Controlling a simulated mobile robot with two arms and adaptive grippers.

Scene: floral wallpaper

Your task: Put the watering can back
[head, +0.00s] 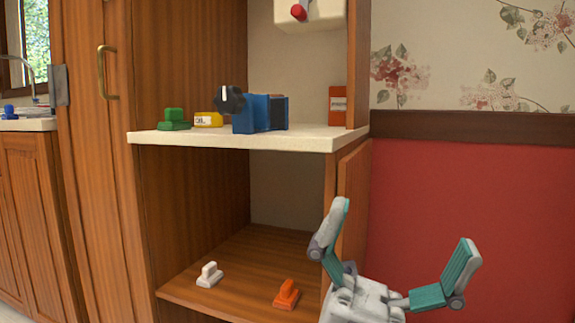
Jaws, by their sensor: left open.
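I see no watering can that I can make out in the head view. My left gripper (404,224) is at the lower right, in front of the red wall panel and the cabinet's right side. Its two teal-padded fingers are spread wide, with nothing between them. It hides part of the cabinet's lower right edge. My right gripper is not in view.
The lower shelf (245,262) holds white (209,274) and orange (287,294) pieces.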

